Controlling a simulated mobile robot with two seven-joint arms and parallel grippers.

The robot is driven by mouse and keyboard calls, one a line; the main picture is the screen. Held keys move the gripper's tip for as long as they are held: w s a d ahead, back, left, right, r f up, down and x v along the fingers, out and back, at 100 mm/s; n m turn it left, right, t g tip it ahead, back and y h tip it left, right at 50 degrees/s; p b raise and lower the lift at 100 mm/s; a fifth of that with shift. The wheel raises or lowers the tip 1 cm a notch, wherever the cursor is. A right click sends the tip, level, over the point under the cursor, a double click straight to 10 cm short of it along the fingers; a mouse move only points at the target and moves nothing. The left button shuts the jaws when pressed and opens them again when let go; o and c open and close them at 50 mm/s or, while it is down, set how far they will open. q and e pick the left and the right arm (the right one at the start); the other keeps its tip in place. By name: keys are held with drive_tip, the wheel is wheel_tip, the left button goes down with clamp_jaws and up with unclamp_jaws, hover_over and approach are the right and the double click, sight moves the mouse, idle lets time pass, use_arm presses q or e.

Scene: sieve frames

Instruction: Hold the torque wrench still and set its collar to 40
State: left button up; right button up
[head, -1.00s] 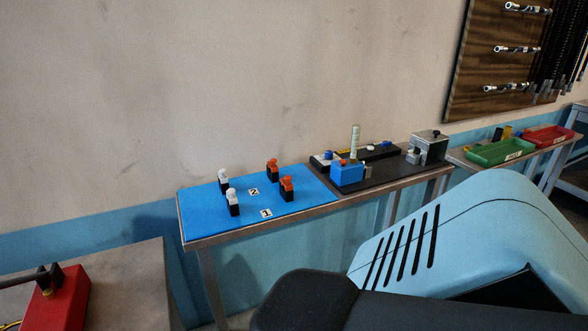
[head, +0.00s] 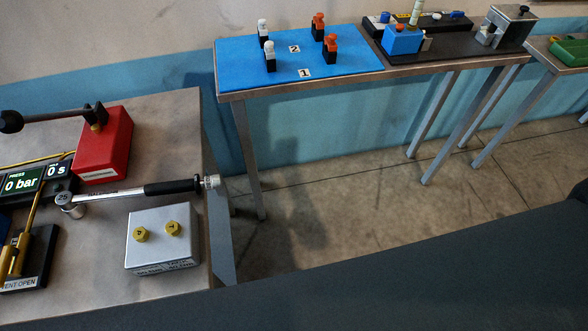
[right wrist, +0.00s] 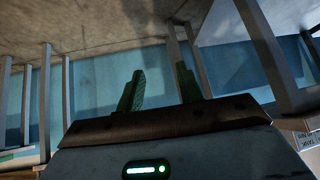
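The torque wrench (head: 125,192) lies on the left table in the head view. It has a square-drive head marked 25 at its left end, a bright shaft and a black grip. Its ridged silvery collar (head: 212,182) is at the right end, by the table's right edge. The scale is too small to read. My right gripper (right wrist: 159,85) shows in the right wrist view with its two green fingers apart and nothing between them. It is away from the wrench, which that view does not show. My left gripper is in neither view.
A silver box (head: 163,240) with two yellow knobs sits just below the wrench. A red block (head: 105,150) with a black lever stands behind it. A pressure display (head: 22,184) is at the left. A blue mat (head: 345,70) with several small blocks lies on the far table.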

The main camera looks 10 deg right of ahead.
drive_tip(key=w+a+r+n+t+y, duration=0.15)
drive_tip(key=w+a+n, duration=0.25)
drive_tip(key=w, duration=0.4)
drive_tip(key=w+a+r+n+t+y, duration=0.1)
drive_tip(key=w+a+n+t+y, duration=0.3)
drive_tip(key=w, duration=0.3)
drive_tip(key=w+a+r+n+t+y, duration=0.1)
drive_tip(key=w+a+n, duration=0.35)
drive_tip(key=w, duration=0.35)
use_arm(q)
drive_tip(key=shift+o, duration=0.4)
use_arm(e)
drive_tip(key=w+a+r+n+g+y, duration=0.2)
drive_tip(key=w+r+n+g+y, duration=0.3)
drive_tip(key=n, duration=0.8)
drive_tip(key=w+a+r+n+g+y, duration=0.1)
drive_tip(key=w+r+n+g+y, duration=0.4)
drive_tip(key=n+g, duration=0.4)
drive_tip(key=w+r+n, duration=0.1)
drive_tip(key=w+n, duration=0.1)
drive_tip(key=n, duration=0.3)
drive_tip(key=shift+w+a+r, duration=0.3)
drive_tip(key=shift+a+r, duration=0.05)
drive_tip(key=shift+a, duration=0.05)
drive_tip(key=shift+y, duration=0.25)
